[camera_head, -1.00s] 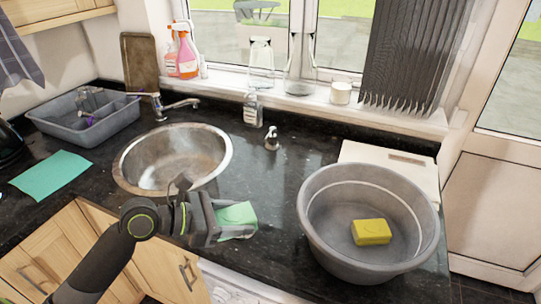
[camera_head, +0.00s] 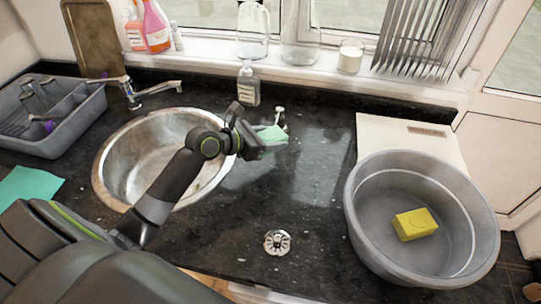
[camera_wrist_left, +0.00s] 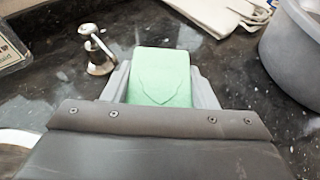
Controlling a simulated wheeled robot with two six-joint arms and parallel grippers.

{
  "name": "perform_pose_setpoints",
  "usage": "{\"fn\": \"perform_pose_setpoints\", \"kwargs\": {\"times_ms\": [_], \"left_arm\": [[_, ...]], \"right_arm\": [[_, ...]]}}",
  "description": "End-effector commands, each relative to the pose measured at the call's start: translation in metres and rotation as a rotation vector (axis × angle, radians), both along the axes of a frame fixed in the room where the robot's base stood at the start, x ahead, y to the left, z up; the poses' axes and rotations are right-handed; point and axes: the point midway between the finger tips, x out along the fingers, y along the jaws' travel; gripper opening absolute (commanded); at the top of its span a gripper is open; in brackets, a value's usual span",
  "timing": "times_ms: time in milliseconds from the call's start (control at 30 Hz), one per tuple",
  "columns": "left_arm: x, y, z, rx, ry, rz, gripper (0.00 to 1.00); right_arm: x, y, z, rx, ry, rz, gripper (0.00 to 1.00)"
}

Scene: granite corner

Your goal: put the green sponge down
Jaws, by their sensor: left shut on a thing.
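The green sponge (camera_head: 272,134) is held in my left gripper (camera_head: 262,138), which is shut on it. In the left wrist view the sponge (camera_wrist_left: 160,77) shows between the two grey fingers. The gripper is over the dark counter, right of the round metal sink (camera_head: 112,165) and close to the small metal tap (camera_head: 280,117). I cannot tell whether the sponge touches the counter. My right gripper is not in view.
A grey basin (camera_head: 357,210) holding a yellow sponge (camera_head: 415,224) stands at the right. A soap bottle (camera_head: 248,84) stands behind my gripper. A round metal drain piece (camera_head: 277,242) lies in front. The counter between sink and basin is mostly clear.

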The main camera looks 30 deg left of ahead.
Motion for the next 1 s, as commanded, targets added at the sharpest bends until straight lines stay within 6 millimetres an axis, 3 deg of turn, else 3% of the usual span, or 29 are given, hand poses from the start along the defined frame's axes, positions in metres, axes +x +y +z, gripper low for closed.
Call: {"fn": "perform_pose_setpoints", "kwargs": {"times_ms": [100, 500, 933, 967, 1000], "left_arm": [[0.000, 0.000, -0.024, -0.003, 0.004, 0.002, 0.27], [-0.001, 0.000, -0.070, -0.001, 0.002, 0.000, 0.27], [0.000, 0.000, -0.076, 0.001, 0.000, 0.000, 0.27], [0.000, 0.000, -0.076, 0.002, -0.001, -0.001, 0.56], [0.000, 0.000, -0.076, 0.001, 0.000, 0.000, 0.61]], "right_arm": [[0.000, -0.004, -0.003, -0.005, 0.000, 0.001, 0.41], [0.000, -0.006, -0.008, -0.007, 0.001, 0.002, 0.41], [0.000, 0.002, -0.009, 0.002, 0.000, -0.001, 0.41], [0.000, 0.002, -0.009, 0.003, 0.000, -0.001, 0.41], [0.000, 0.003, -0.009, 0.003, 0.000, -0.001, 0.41]]}}
